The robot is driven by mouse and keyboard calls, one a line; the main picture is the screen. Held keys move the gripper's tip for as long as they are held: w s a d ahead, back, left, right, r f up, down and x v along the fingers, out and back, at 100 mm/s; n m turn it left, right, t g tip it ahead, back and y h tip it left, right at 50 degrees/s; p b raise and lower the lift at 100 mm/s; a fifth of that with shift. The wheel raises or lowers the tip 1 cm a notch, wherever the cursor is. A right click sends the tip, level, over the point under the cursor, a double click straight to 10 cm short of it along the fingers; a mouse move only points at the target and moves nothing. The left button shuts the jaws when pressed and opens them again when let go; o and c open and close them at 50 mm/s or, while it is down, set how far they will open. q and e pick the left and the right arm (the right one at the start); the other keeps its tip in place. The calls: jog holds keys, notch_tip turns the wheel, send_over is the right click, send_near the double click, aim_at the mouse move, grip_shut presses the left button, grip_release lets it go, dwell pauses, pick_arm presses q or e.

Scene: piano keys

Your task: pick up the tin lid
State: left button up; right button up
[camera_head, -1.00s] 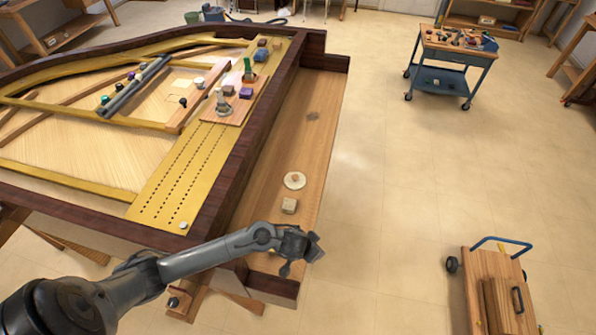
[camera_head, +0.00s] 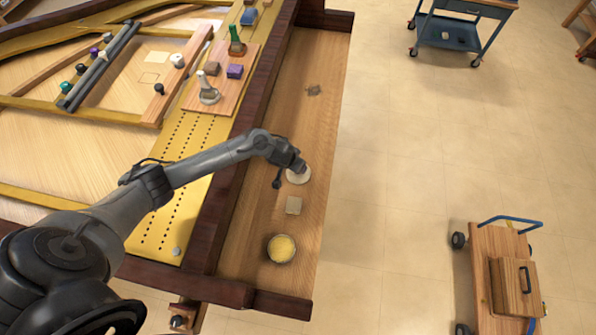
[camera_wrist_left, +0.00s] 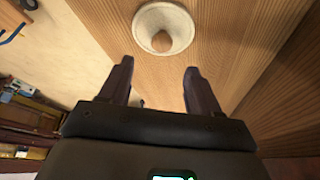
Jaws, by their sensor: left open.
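A pale round lid with a brown knob, seemingly the tin lid (camera_head: 299,178), lies on the long wooden ledge (camera_head: 325,130). It shows whole at the top of the left wrist view (camera_wrist_left: 148,17), with its knob (camera_wrist_left: 162,41) in the middle. My left gripper (camera_wrist_left: 157,68) is open and empty, its fingers pointing toward the lid and apart from it. My right gripper is not in view.

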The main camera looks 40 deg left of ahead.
pick_arm(q)
jog(key=shift+w+f, duration=0.2)
jog(key=shift+f, duration=0.35)
jog(key=shift+w+a+f, duration=0.1)
jog(key=shift+w+f, duration=0.05)
jog(key=shift+f, duration=0.15)
jog(key=b+x, duration=0.1)
jog(key=x, duration=0.1)
jog(key=b+x, duration=0.1)
jog(key=shift+s+f, duration=0.2)
jog(key=shift+f, duration=0.3)
jog(key=shift+w+f, duration=0.3)
jog(key=shift+f, duration=0.25)
grip_shut()
jog(key=shift+r, duration=0.15)
